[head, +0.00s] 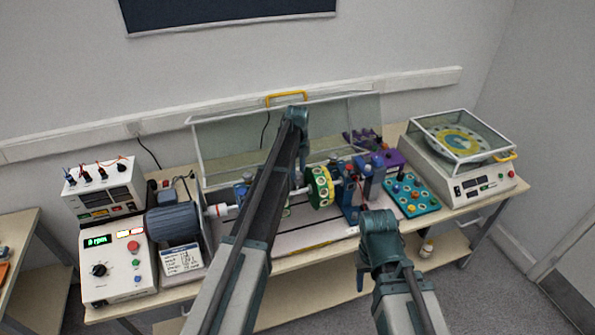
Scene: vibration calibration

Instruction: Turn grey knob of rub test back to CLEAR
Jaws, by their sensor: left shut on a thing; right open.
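The test rig has a shaft with a green and yellow disc (320,187) between blue supports. The grey knob of the rub test cannot be picked out; it is too small or hidden. A clear guard (222,141) stands raised behind the rig, with a yellow handle (287,96) on its top edge. My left gripper (297,112) is at that handle and shut, apparently on it; its fingertips are hidden by the wrist. My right gripper (378,219) is open and empty, in front of the rig's right end. Its fingertips are hard to see.
A grey motor (174,223) and a control box (117,265) reading 0 rpm stand at the left, with a meter box (103,190) behind. A teal tray (411,195) and a covered balancer (460,155) stand at the right. My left arm crosses over the rig.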

